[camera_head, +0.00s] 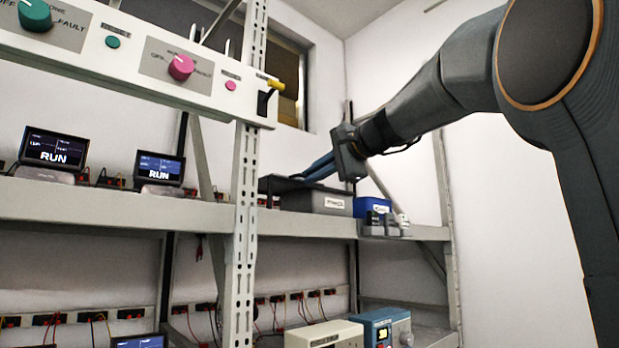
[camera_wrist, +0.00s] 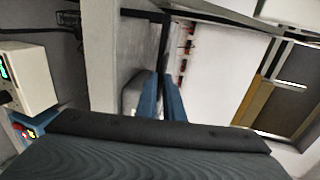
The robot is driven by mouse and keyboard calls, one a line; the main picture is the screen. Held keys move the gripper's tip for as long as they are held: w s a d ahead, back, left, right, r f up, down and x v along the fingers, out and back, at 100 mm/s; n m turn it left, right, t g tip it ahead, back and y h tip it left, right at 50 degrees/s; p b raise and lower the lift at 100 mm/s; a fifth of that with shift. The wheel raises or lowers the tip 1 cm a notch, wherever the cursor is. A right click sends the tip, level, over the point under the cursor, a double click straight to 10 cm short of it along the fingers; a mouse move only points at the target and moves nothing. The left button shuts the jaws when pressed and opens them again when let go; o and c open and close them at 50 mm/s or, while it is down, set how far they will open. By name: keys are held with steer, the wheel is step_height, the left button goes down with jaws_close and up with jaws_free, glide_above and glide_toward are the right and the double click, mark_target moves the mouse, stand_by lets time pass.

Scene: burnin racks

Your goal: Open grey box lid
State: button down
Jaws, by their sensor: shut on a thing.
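The grey box (camera_head: 325,202) with a white label stands on the upper shelf, right of the perforated upright. Its dark flat lid (camera_head: 278,184) shows at its top left; how far it is raised is hard to tell. My gripper (camera_head: 308,177) reaches in from the right, its blue fingers slanting down to the lid, shut on it. In the wrist view my gripper's blue fingers (camera_wrist: 160,88) are close together; their tips hide the exact contact.
A blue bin (camera_head: 371,207) stands right of the grey box, with small dark items (camera_head: 385,224) in front. Two RUN displays (camera_head: 160,170) sit farther left on the shelf (camera_head: 130,208). The switch panel (camera_head: 130,50) and upright (camera_head: 245,190) stand in front. Instruments (camera_head: 385,328) sit below.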

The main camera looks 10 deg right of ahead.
steer(key=c, duration=1.9)
jaws_free()
steer(key=b+v, duration=0.2)
steer(key=v, duration=0.6)
steer(key=shift+w, duration=0.1)
step_height(320, 180, down, 42)
steer(key=a+n+g+h, duration=0.1)
steer(key=n+g+h, duration=0.25)
steer(key=g, duration=0.35)
steer(key=s+a+f+n+g+h, duration=0.1)
steer(key=s+f+n+g, duration=0.2)
steer(key=s+f, duration=0.8)
steer(key=s+a+f+n+g+h, duration=0.2)
steer(key=s+f+n, duration=0.4)
steer(key=s+f, duration=0.6)
step_height(320, 180, down, 7)
steer(key=shift+g, duration=0.6)
